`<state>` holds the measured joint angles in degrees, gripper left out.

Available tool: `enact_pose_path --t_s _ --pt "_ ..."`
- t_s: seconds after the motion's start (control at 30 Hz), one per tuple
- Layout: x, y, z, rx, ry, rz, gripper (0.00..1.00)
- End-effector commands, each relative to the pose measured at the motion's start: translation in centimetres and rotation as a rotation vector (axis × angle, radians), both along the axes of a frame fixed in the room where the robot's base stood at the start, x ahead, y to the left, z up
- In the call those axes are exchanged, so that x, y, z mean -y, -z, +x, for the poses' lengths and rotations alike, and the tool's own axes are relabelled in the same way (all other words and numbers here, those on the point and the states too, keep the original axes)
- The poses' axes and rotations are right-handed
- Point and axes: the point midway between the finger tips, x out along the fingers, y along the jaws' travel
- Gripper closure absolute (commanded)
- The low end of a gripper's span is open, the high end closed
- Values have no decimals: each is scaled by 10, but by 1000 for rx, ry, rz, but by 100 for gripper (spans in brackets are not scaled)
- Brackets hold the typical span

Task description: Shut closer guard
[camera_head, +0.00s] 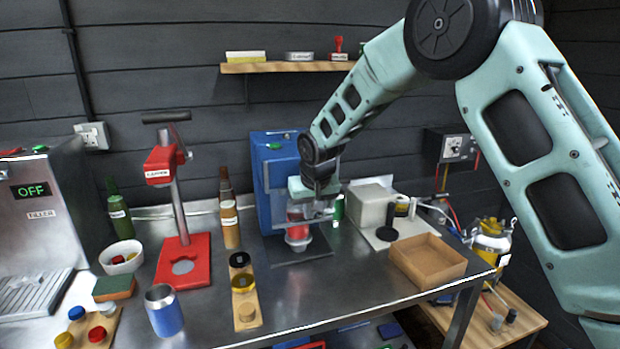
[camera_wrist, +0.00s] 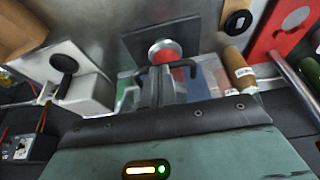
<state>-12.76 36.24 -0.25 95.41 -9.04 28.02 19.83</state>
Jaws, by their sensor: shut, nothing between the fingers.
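The closer appears to be the blue upright machine (camera_head: 270,165) at the back middle of the bench. A red and pale round part (camera_head: 298,234) shows at its front, over a dark base plate (camera_head: 303,250). My gripper (camera_head: 312,212) is shut and empty, right in front of the machine, and hides much of its front. In the wrist view my gripper (camera_wrist: 160,88) points toward the round part with its silver top (camera_wrist: 165,50). A pale, see-through panel (camera_wrist: 212,75) beside the fingers may be the guard. I cannot tell its position or whether my fingers touch it.
A red lever capper (camera_head: 182,255) and brown bottle (camera_head: 230,222) stand left of the closer. A grey block-shaped device (camera_head: 370,205) and open cardboard box (camera_head: 428,262) stand to the right. A blue cup (camera_head: 164,310) is near the front edge. Bare bench lies in front of the closer.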

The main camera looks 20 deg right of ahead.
Motion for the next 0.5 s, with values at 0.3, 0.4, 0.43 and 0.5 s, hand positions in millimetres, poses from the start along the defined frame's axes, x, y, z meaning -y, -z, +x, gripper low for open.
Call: enact_pose_path --t_s 0.3,0.4,0.43,0.5 --pt "6 -47 0 1 2 1 100" --pt "5 -60 -7 6 1 1 100" --pt "5 -66 -9 6 1 1 100" --pt "5 -79 -14 6 0 1 100"
